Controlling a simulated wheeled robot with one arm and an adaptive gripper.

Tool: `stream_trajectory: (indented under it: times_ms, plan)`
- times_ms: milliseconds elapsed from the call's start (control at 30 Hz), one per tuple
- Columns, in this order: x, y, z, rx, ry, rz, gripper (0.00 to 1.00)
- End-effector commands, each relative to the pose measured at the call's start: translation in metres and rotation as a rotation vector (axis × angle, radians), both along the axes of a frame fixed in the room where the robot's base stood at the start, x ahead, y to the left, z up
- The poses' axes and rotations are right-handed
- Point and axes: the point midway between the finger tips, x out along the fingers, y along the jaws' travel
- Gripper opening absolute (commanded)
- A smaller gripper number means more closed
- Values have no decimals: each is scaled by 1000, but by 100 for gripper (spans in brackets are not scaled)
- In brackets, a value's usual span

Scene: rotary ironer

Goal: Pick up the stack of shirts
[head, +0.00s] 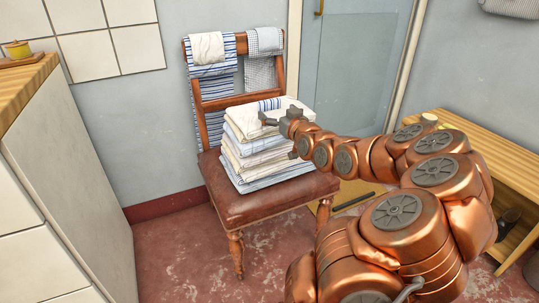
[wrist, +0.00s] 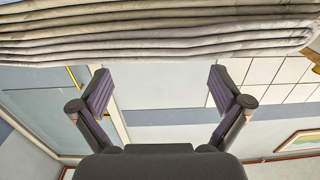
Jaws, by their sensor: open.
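The stack of shirts (head: 258,158) is a neat pile of folded white, cream and blue-striped cloth on the brown chair seat (head: 265,202). Its folded layers (wrist: 160,36) fill the top of the wrist view. My gripper (head: 282,117) is open at the upper part of the stack, overlapping it in the head view. In the wrist view my gripper (wrist: 162,88) has its two fingers wide apart with nothing between them. The fingertips sit just below the layers in that picture. I cannot tell whether they touch the cloth.
Striped and checked cloths (head: 211,62) hang over the wooden chair back (head: 244,98). A tiled cabinet with a wooden top (head: 28,85) stands at left. A wooden table (head: 490,155) is at right, and a blue-grey door (head: 350,85) is behind. Some red floor is clear in front.

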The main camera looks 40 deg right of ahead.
Motion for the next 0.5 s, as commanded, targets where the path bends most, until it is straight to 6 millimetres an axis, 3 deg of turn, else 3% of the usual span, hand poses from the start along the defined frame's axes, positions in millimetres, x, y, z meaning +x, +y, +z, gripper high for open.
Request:
stream_trajectory:
  times_ms: [167,500]
  plan:
    - [-2,-9,-2,-9,-25,-14,100]
    - [18,-16,-1,-10,-24,-14,100]
